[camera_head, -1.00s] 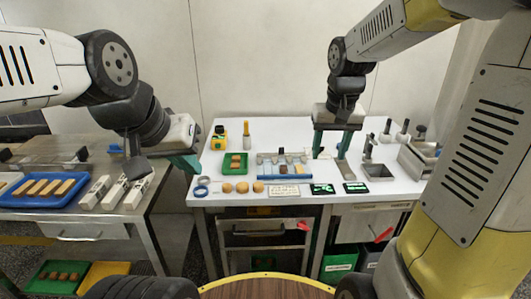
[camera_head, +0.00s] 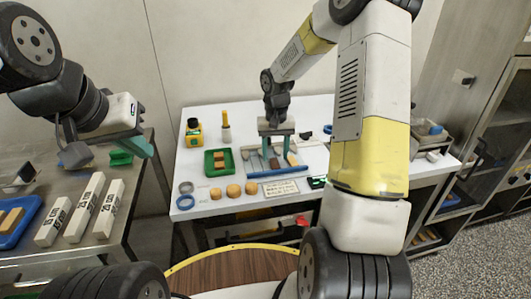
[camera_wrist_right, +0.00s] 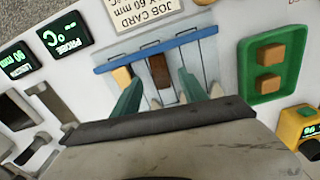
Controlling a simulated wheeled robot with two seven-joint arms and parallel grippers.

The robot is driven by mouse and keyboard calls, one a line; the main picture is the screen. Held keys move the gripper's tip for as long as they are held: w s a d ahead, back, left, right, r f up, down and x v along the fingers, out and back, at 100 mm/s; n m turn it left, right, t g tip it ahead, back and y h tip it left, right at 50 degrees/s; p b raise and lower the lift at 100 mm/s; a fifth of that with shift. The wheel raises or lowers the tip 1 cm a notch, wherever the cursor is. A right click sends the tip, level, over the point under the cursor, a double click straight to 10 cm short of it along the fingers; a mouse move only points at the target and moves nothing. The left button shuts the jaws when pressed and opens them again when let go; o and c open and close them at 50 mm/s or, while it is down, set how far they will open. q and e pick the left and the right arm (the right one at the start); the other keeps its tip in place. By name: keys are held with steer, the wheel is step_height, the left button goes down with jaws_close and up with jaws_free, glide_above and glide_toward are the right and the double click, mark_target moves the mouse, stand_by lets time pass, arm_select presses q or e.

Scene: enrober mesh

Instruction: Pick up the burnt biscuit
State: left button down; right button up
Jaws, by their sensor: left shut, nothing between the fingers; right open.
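The burnt biscuit (camera_wrist_right: 160,72), dark brown, lies on the wire mesh behind a blue bar (camera_wrist_right: 160,51) in the right wrist view. In the head view it is small and partly behind my right gripper's fingers. A light golden biscuit (camera_wrist_right: 122,76) lies beside it on the mesh. My right gripper (camera_wrist_right: 160,100) is open and points down over the mesh, one finger on each side of the dark biscuit; I cannot tell whether they touch it. It also shows in the head view (camera_head: 276,147). My left gripper (camera_head: 147,148) is shut and empty, above the left table.
A green tray (camera_head: 207,167) with brown pieces stands left of the mesh. Long white blocks (camera_head: 108,207) and a blue tray (camera_head: 22,232) are on the left table.

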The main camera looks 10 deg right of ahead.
steer(key=shift+f, duration=1.35)
steer(key=c, duration=1.1)
steer(key=shift+r, duration=0.1)
steer(key=shift+r, duration=0.45)
steer(key=r, duration=0.2)
steer(key=shift+s+r, duration=0.35)
steer(key=shift+s, duration=0.05)
steer(key=s, duration=0.5)
steer(key=s+r, duration=0.1)
steer(key=s, duration=0.4)
steer(key=s+d, duration=0.1)
steer(key=s, duration=0.4)
steer(key=shift+s+r, duration=0.15)
